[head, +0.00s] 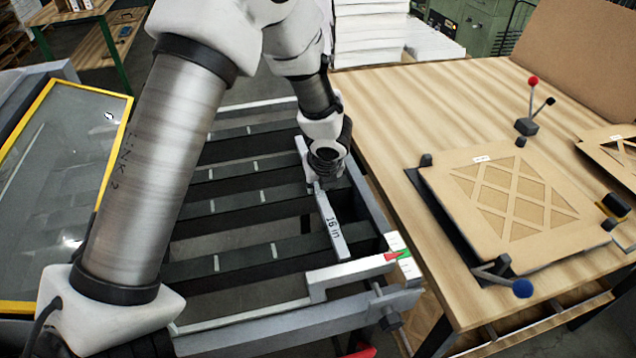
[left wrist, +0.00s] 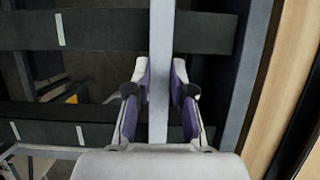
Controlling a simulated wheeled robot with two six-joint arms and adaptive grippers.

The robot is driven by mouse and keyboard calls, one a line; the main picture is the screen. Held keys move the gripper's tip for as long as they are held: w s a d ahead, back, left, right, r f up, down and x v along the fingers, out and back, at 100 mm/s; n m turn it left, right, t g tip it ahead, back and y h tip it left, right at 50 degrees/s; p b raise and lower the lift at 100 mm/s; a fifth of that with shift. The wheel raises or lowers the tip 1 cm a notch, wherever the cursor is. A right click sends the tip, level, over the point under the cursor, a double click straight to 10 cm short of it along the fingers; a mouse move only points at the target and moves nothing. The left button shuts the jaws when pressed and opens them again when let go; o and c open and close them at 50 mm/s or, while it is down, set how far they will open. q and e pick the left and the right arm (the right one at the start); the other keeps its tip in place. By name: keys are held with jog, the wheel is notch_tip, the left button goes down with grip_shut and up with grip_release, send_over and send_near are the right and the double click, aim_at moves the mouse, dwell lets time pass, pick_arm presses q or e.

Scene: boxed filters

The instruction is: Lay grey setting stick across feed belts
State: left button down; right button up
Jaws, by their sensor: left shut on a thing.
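The grey setting stick (head: 333,228), marked "16 in", runs lengthwise across several dark feed belts (head: 236,201) near the right rail of the frame. My left gripper (head: 316,186) points down over the stick and is shut on it near its middle. In the left wrist view the stick (left wrist: 161,50) runs upright between the two fingers (left wrist: 160,80), crossing the dark belts (left wrist: 75,29). I cannot tell whether the stick touches the belts or hangs just above them. My right gripper is not in view.
A white stepped bar (head: 345,274) with a red and green marker (head: 397,254) lies at the frame's near right corner. A wooden table (head: 400,110) on the right holds a cardboard lattice panel (head: 515,200) in a fixture. A yellow-edged glass panel (head: 55,180) is at left.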

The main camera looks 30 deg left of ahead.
pick_arm(q)
jog(key=shift+w+f, duration=0.1)
jog(key=shift+f, duration=0.7)
jog(key=shift+w+a, duration=0.1)
jog(key=shift+f, duration=0.15)
jog(key=shift+f+b, duration=0.25)
jog(key=shift+b, duration=0.2)
jog(key=c, duration=1)
grip_release()
